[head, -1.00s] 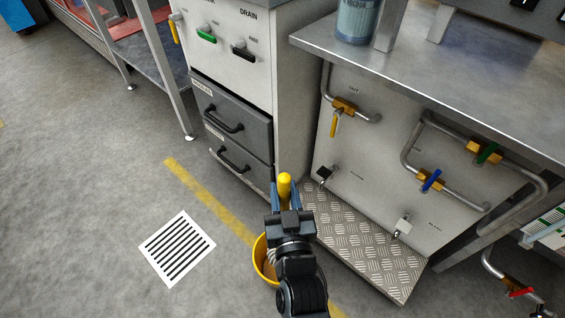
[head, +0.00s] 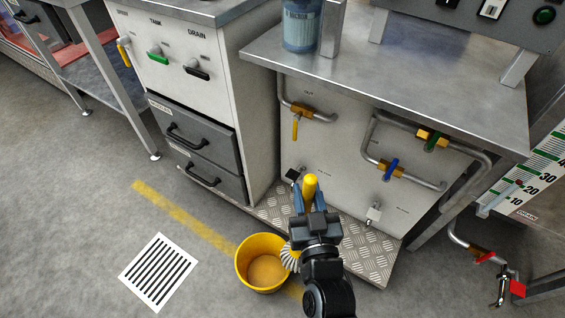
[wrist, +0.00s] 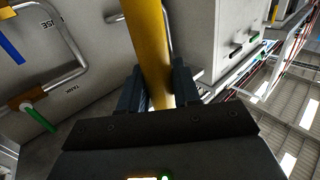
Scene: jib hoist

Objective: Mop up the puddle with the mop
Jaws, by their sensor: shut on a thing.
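My gripper (head: 309,202) is shut on the yellow handle of the mop (head: 310,186). In the wrist view the handle (wrist: 148,45) runs up between the two fingers of my gripper (wrist: 158,92). The mop's white strands (head: 289,259) show beside the right rim of a yellow bucket (head: 243,268), partly hidden by my arm. I cannot tell whether the strands touch the bucket or the floor. I cannot make out a puddle in either view.
A white-framed floor grate (head: 158,272) lies left of the bucket. A tread-plate step (head: 271,211) runs along the cabinet's foot. The drawer cabinet (head: 186,140) and the valve panel (head: 345,125) block the far side. The grey floor (head: 75,225) at left is clear.

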